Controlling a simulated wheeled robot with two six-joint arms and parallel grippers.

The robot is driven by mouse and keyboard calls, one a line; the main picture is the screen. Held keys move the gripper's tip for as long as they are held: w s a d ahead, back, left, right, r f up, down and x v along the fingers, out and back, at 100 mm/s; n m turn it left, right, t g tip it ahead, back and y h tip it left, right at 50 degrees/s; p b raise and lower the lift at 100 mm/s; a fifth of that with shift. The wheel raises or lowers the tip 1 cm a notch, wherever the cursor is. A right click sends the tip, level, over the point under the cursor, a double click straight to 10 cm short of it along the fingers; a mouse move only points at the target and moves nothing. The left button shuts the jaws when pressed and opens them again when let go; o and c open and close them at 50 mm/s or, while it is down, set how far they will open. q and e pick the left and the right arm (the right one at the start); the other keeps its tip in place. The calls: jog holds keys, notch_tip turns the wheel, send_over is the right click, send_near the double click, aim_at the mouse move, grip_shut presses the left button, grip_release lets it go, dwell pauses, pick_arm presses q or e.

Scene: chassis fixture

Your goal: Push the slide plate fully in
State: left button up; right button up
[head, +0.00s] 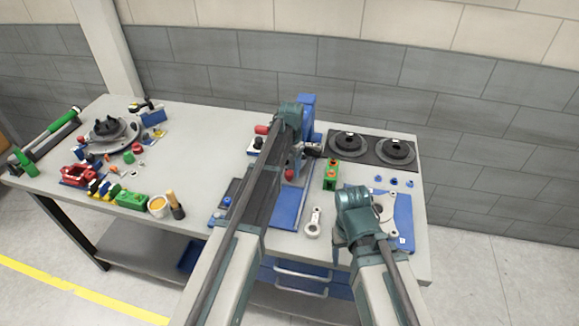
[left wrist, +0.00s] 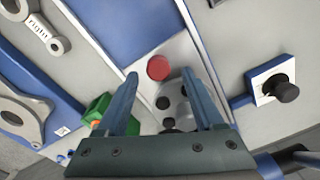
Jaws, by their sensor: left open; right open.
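The chassis fixture has a blue base (head: 287,209) and a blue upright (head: 306,106) at the middle of the table. A pale grey plate with dark holes (left wrist: 172,97), which looks like the slide plate, has a round red knob (left wrist: 158,67) at one end. The knob also shows in the head view (head: 289,174). My left gripper (head: 298,155) is over the fixture; its open fingers (left wrist: 165,88) straddle the plate in the left wrist view, with nothing clearly gripped. Contact cannot be told. My right gripper (head: 356,215) is above the right blue panel, its fingertips hidden.
A green block (head: 331,174) and a grey wrench-like part (head: 313,223) lie right of the fixture. Two dark discs (head: 396,152) sit at the back right. Red, green and yellow parts (head: 80,175) crowd the left. Some table between them and the fixture is clear.

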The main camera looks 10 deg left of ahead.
pick_arm(q)
notch_tip(320, 180, up, 12)
jog(key=p, duration=1.1)
jog(key=shift+d, duration=0.2)
jog(key=s+d+f+b, duration=0.3)
jog(key=s, duration=0.7)
jog(key=s+d+f+n+b, duration=0.1)
jog(key=s+d+f+b, duration=0.2)
jog(key=s, duration=0.7)
jog(key=s+d+f+n+b, duration=0.1)
jog(key=s+d+f+b, duration=0.2)
jog(key=s, duration=0.7)
jog(key=shift+s+d+y, duration=0.35)
jog(key=shift+y, duration=0.05)
